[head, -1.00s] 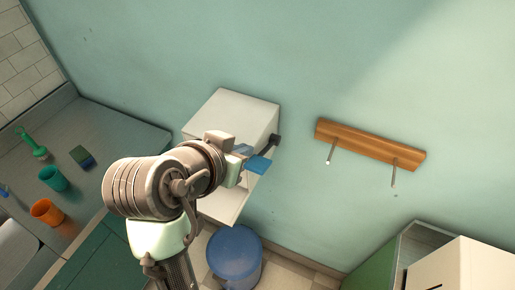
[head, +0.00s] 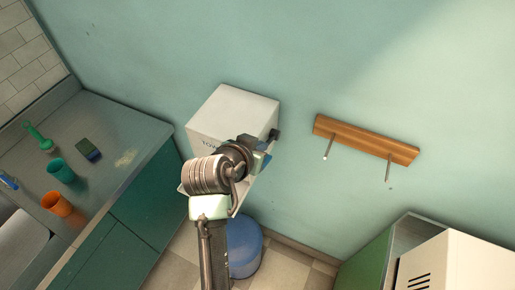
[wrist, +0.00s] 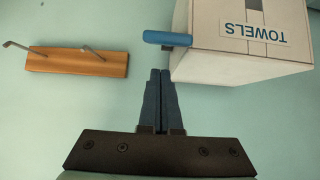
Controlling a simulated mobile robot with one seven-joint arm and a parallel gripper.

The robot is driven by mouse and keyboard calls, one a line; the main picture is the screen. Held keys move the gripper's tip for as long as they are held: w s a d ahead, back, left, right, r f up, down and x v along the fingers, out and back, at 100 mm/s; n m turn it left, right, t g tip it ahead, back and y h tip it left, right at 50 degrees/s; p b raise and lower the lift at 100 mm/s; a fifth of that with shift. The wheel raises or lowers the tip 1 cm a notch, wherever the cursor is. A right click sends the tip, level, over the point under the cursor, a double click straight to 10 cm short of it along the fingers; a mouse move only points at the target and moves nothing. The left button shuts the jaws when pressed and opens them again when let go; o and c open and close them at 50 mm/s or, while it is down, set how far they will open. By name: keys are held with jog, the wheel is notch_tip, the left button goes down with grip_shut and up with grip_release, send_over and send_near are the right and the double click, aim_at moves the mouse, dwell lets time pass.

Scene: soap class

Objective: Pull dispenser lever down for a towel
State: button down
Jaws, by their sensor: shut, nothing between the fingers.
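The white towel dispenser (head: 235,112) is on the wall in the head view. It also shows upside down at the upper right of the wrist view (wrist: 240,62), with its TOWELS label. Its blue lever (wrist: 167,38) sticks out from the dispenser's side on a dark bracket. In the head view the bracket (head: 274,135) shows, but my arm crowds the handle. My gripper (wrist: 160,72) is shut and empty, its blue fingers together. In the wrist view its tips lie just below the lever, with a small gap in the picture. Depth between them is unclear.
A wooden rack (head: 365,140) with two pegs is on the wall to the right. A blue bin (head: 244,245) stands below the dispenser, partly behind my arm. A counter (head: 110,125) with cups is at left, and an open green cabinet (head: 368,262) at lower right.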

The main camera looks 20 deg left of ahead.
jog(key=shift+s+f+p, duration=0.2)
jog(key=shift+s+f, duration=0.1)
jog(key=shift+f, duration=0.2)
jog(key=shift+s+f+p, duration=0.15)
jog(key=shift+s+f, duration=0.15)
jog(key=shift+f, duration=0.2)
jog(key=shift+f, duration=0.15)
